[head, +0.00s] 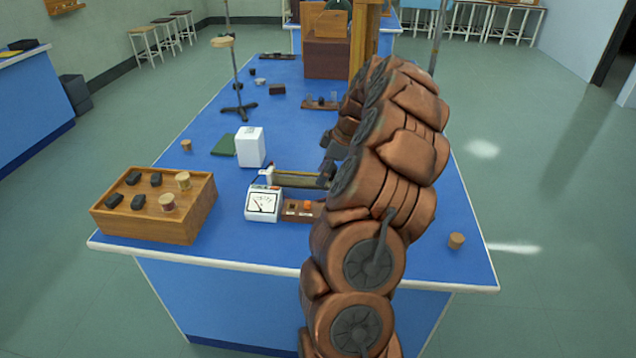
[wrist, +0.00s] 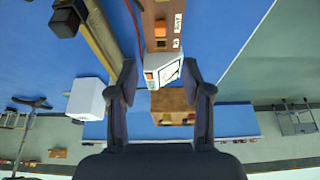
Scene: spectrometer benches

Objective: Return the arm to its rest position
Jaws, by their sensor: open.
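My copper-coloured arm (head: 385,170) arches up over the right part of the blue bench (head: 300,105) in the head view. My gripper (wrist: 159,72) shows in the wrist view with its two dark fingers apart and nothing between them. In the head view a dark part of it (head: 330,160) shows beside the arm, and the rest is hidden behind the arm links. Beyond the fingers, the wrist view shows a white meter (wrist: 163,70) and the wooden tray (wrist: 172,103). I cannot tell how high the fingers are above the bench.
The meter (head: 263,203) and wooden tray (head: 155,206), with dark blocks and spools in it, stand at the front left. A white box (head: 250,147), green book (head: 224,145) and stand (head: 238,85) are behind. A lone spool (head: 456,241) sits at the front right.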

